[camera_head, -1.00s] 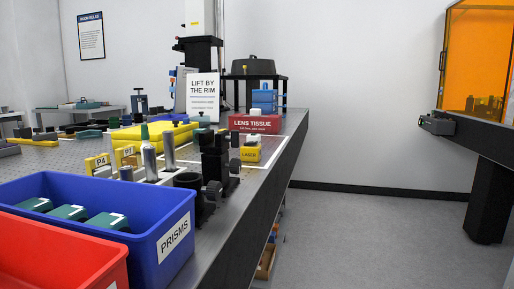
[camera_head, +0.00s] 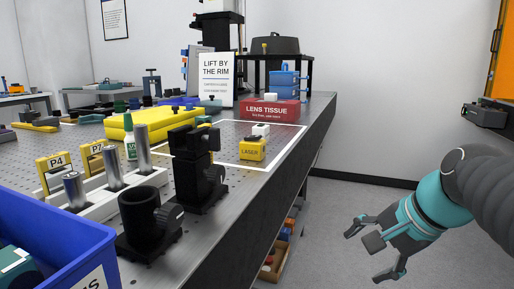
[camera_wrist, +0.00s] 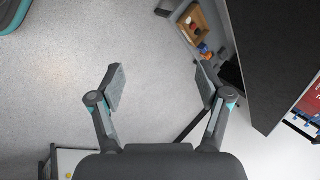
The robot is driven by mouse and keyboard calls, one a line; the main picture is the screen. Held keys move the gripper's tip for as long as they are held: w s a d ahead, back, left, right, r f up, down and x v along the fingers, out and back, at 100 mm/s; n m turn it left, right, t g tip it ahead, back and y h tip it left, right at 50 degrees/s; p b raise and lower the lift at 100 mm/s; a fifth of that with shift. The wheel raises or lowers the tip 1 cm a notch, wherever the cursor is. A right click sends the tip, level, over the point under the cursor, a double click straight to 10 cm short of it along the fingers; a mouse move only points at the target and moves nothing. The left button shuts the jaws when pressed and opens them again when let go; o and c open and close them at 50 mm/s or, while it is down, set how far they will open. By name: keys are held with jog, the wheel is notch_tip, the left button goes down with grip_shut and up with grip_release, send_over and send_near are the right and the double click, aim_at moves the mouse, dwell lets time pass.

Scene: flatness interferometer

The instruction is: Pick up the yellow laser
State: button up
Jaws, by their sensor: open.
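The yellow laser (camera_head: 252,149) is a small yellow block labelled LASER with a dark part on top. It sits on the optical table (camera_head: 225,201) inside a white outlined rectangle, near the table's right edge, in the head view. My gripper (camera_head: 372,251) is open and empty over the floor, right of the table and well apart from the laser. In the wrist view its two spread fingers (camera_wrist: 161,86) have only grey floor between them. The laser is not visible in the wrist view.
Black post mounts (camera_head: 197,170) stand left of the laser. A red lens tissue box (camera_head: 269,109) and a sign (camera_head: 215,80) are behind it. A blue bin (camera_head: 62,235) is at front left. A crate (camera_wrist: 196,22) lies below the table. Floor right of the table is open.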

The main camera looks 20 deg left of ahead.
jog(key=w+a+r+m+g+y, duration=0.1)
jog(key=w+a+r+m+y, duration=0.35)
jog(key=w+a+r, duration=0.35)
jog(key=m+g+y, duration=0.3)
jog(key=m+y, duration=0.1)
jog(key=m, duration=0.1)
send_near(253, 147)
jog(key=w+d, duration=0.2)
jog(key=w, duration=0.1)
jog(key=x, duration=0.7)
jog(key=shift+s+a+f, duration=0.1)
jog(key=shift+s+a, duration=0.15)
jog(key=shift+a, duration=0.1)
jog(key=shift+x, duration=2.65)
jog(key=shift+s, duration=0.1)
grip_shut()
